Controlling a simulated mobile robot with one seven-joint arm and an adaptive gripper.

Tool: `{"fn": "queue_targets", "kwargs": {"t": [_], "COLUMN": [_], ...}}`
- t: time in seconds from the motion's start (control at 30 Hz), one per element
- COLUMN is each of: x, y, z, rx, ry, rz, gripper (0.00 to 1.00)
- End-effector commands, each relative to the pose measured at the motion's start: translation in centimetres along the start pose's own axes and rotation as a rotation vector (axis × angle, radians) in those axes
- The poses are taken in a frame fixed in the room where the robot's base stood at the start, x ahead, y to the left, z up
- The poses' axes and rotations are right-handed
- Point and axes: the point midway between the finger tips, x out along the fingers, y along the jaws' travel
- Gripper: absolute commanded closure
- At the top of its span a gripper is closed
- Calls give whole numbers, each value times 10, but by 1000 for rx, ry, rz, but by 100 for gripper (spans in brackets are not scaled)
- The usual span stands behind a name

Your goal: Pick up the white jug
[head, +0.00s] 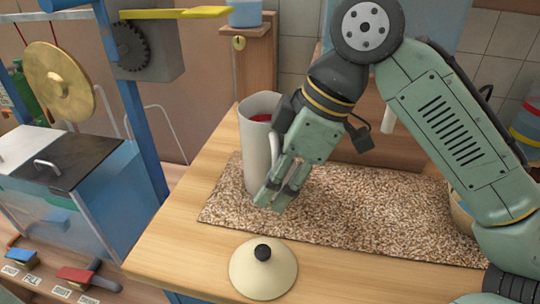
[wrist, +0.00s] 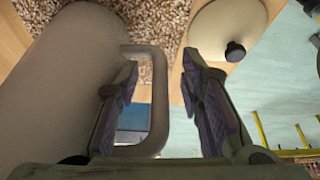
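The white jug (head: 257,150) stands upright on the speckled brown mat (head: 340,220), with something red inside its top. My gripper (head: 271,200) points down at its right side, fingertips low near the mat. In the wrist view the jug's pale body (wrist: 60,80) fills the left, and its squared handle (wrist: 160,95) sticks out to the right. My fingers (wrist: 160,66) are apart, with the handle's outer bar between them. The left finger overlaps the handle's opening; I cannot tell whether it touches. The handle is partly hidden by my gripper in the head view.
A cream lid with a black knob (head: 263,268) lies at the table's front, close to the mat. A blue frame with a brass disc (head: 58,83) stands left. A wooden post (head: 252,65) rises behind the jug. Bare wood (head: 185,245) shows at the front left.

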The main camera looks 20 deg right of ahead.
Motion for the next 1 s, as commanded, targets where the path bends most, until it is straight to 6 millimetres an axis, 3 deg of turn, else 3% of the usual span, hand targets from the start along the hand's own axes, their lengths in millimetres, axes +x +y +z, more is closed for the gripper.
{"fn": "queue_targets", "kwargs": {"t": [0.1, 0.6, 1.0], "x": [0, 0, -1], "y": [0, 0, 0], "z": [0, 0, 0], "rx": [0, 0, 0], "ry": [0, 0, 0], "rz": [0, 0, 0], "gripper": [66, 99, 100]}}
